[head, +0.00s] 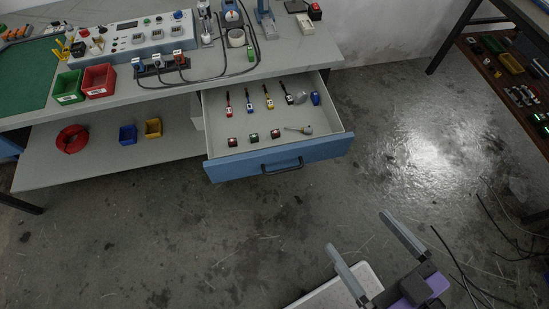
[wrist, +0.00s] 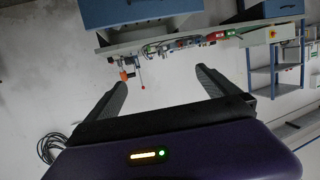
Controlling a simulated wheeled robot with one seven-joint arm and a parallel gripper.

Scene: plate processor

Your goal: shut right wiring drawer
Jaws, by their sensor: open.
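The wiring drawer (head: 277,165) under the workbench is pulled out, with a blue front and a dark bar handle (head: 282,166). Several screwdriver-like tools and small parts lie inside it. My gripper (head: 362,235) is at the lower right in the head view, in front of and to the right of the drawer, apart from it. Its two grey fingers are spread with nothing between them. In the wrist view the open fingers of my gripper (wrist: 162,80) point at a scene that looks upside down; I cannot tell whether the drawer is in it.
The bench top (head: 180,75) holds a control panel (head: 135,37), a red bin (head: 99,80) and a green bin (head: 68,88). A lower shelf (head: 100,160) carries a red coil. A dark rack (head: 505,75) stands at the right. The floor before the drawer is clear; loose cables lie at the right.

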